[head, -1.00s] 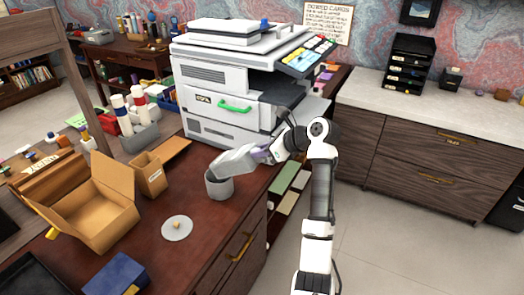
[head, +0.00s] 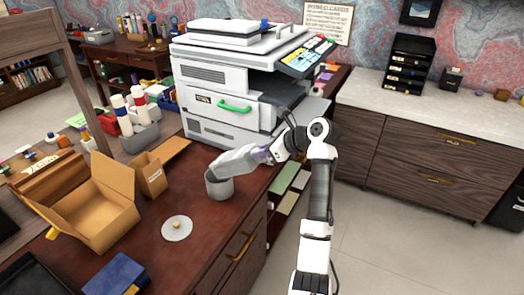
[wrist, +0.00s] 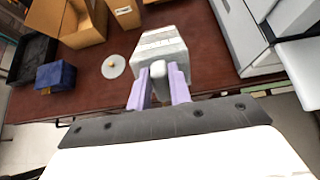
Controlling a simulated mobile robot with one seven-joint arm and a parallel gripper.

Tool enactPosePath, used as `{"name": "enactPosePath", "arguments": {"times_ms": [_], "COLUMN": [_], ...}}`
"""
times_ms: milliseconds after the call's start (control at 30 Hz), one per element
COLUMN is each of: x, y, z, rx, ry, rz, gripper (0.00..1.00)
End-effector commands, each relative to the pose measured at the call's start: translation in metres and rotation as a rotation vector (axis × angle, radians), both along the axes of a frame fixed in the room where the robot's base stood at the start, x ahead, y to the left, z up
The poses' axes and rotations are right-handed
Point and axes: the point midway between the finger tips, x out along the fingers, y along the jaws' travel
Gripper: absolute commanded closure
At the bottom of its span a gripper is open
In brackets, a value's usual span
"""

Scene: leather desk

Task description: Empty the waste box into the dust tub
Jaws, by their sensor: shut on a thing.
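The waste box (head: 236,160) is a pale grey box. It is tilted, with its left end low over the mouth of the dust tub (head: 219,188), a grey round tub standing on the desk. My gripper (head: 265,152) is at the right end of the box. In the wrist view, the purple fingers of my gripper (wrist: 159,88) are shut on a pale grip at the near side of the waste box (wrist: 160,42). The tub is hidden behind the box in that view. The inside of the tub and any waste are not visible.
A round pale disc with a small knob (head: 177,229) lies on the desk left of the tub. An open cardboard box (head: 95,205), a smaller carton (head: 151,177) and a blue box (head: 116,275) stand further left. A large printer (head: 225,105) stands behind.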

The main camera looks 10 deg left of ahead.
Motion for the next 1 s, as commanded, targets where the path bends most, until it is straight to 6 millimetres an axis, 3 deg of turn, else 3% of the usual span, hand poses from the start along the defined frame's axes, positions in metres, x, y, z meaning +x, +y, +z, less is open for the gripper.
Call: {"name": "enactPosePath", "arguments": {"times_ms": [1000], "x": [0.007], "y": [0.021], "z": [0.017], "rx": [-0.147], "ry": [0.053], "rz": [0.001], "gripper": [1.0]}}
